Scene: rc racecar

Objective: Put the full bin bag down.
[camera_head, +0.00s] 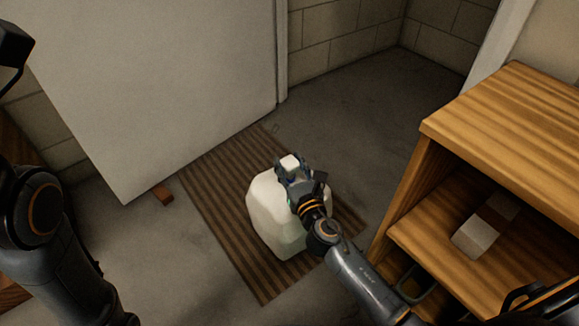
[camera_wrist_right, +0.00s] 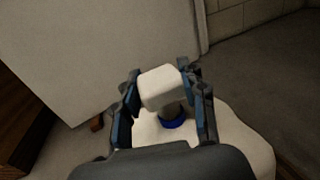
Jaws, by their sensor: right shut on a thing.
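The full bin bag (camera_head: 268,212) is white and bulky. In the head view it is upright over the striped mat; I cannot tell whether its base touches the mat. My right gripper (camera_head: 294,176) is at its top, shut on the bag's neck. In the right wrist view, the fingers (camera_wrist_right: 166,108) stand on either side of the white top knot (camera_wrist_right: 160,87), with a blue band (camera_wrist_right: 172,124) below it and the bag's body (camera_wrist_right: 240,135) underneath. My left arm is at the left edge of the head view. A dark part at the top left may be my left gripper, cut off by the frame.
The brown striped mat (camera_head: 215,165) lies on the grey floor (camera_head: 345,115). A large white door-like panel (camera_head: 150,90) stands behind, with a small brown block (camera_head: 162,194) by its bottom edge. A wooden shelf unit (camera_head: 500,115) stands close on the right, holding a pale block (camera_head: 475,238).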

